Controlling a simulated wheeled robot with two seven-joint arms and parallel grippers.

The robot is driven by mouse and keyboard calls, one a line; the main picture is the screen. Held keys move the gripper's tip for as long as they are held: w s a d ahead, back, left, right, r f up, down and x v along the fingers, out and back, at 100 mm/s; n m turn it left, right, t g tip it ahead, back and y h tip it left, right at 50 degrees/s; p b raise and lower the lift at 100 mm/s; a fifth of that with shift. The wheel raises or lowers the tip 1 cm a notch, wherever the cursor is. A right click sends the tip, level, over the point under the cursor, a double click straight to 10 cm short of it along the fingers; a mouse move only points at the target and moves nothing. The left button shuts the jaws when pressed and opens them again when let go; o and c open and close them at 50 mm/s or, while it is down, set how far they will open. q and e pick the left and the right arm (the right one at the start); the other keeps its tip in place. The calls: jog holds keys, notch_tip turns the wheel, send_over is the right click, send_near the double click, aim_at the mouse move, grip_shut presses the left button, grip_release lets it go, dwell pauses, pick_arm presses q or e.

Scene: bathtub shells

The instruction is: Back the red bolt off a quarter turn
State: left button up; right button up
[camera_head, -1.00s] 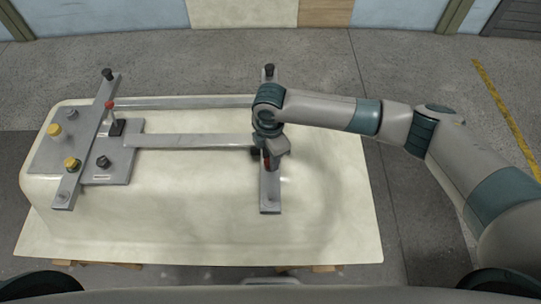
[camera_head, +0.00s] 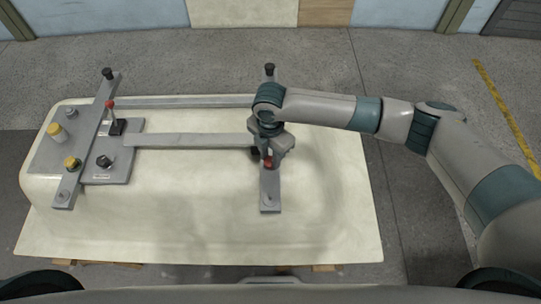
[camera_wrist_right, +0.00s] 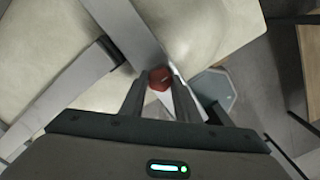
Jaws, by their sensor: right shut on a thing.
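The red bolt (camera_head: 268,163) stands on the right-hand metal crossbar (camera_head: 270,190) that lies over the upturned tub shell. My right gripper (camera_wrist_right: 160,100) points down over it. In the right wrist view the bolt's red head (camera_wrist_right: 160,79) sits between the two fingertips, and the gripper is shut on it. In the head view my right wrist (camera_head: 267,115) hides the middle of the crossbar and part of the gripper. My left gripper is in neither view.
The cream tub shell (camera_head: 320,220) is clear at its front and right. On its left are a plate with yellow knobs (camera_head: 72,163), a dark knob (camera_head: 103,161) and a red-tipped lever (camera_head: 110,104). Black-topped posts (camera_head: 107,74) stand at the crossbars' far ends.

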aim_at(270, 160)
jog(key=o, duration=1)
jog(key=shift+a+r, duration=0.1)
jog(key=shift+o, duration=0.2)
jog(key=shift+r+b, duration=0.3)
jog(key=shift+r, duration=0.35)
notch_tip(270, 160, up, 16)
jog(key=b, duration=0.4)
